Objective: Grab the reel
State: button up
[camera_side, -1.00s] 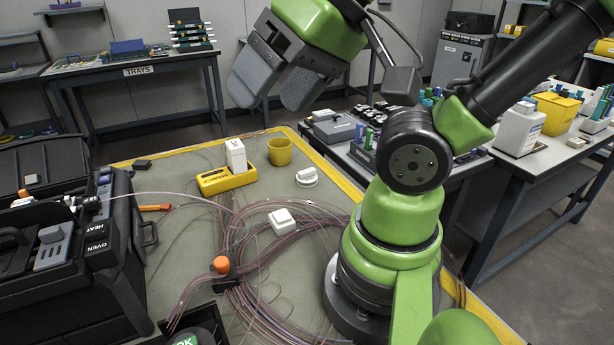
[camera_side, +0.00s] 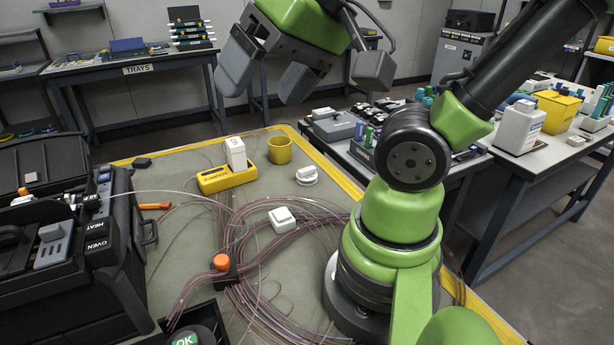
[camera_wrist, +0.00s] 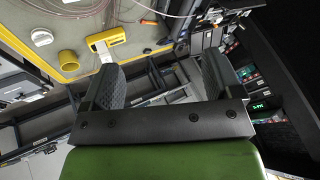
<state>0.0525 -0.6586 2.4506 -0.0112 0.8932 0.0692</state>
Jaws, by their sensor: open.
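A small white round piece (camera_side: 307,175), which looks like the reel, lies on the bench mat near its right yellow edge. It also shows at the upper left of the wrist view (camera_wrist: 42,37). I cannot tell for certain that it is the reel. My gripper (camera_side: 266,82) is high above the far edge of the bench, well apart from this piece. Its two grey fingers are spread with nothing between them, as the wrist view (camera_wrist: 160,78) also shows.
A yellow cup (camera_side: 280,151) and a yellow device (camera_side: 226,180) with a white box (camera_side: 235,152) stand beyond the piece. A white square block (camera_side: 282,220) lies among loose fibre loops nearer. A black splicer (camera_side: 70,265) fills the left. A side bench (camera_side: 470,170) stands right.

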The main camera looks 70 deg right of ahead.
jog(key=w+d+f+m+g+h, duration=0.1)
jog(key=w+d+f+m, duration=0.25)
jog(key=d, duration=0.25)
jog(key=w+d+f+m+g+h, duration=0.1)
jog(key=w+d+f+m+g, duration=0.15)
jog(key=d+m, duration=0.3)
jog(key=w+d+f+m+g, duration=0.1)
jog(key=w+d+f+m, duration=0.25)
jog(key=d, duration=0.25)
jog(key=s+d+f+m, duration=0.1)
jog(key=d+f+m, duration=0.1)
jog(key=d+f, duration=0.1)
jog(key=s+d+f+m+g, duration=0.1)
jog(key=d+f+m, duration=0.2)
jog(key=d+f, duration=0.1)
jog(key=s+d+f+m+g, duration=0.1)
jog(key=d+f+m, duration=0.1)
jog(key=d+f, duration=0.2)
jog(key=shift+s+m, duration=0.15)
jog(key=shift+m, duration=0.2)
send_over(303, 170)
jog(key=shift+m, duration=0.3)
notch_tip(303, 170, down, 5)
jog(key=shift+r, duration=0.2)
jog(key=shift+f, duration=3)
jog(key=c, duration=1)
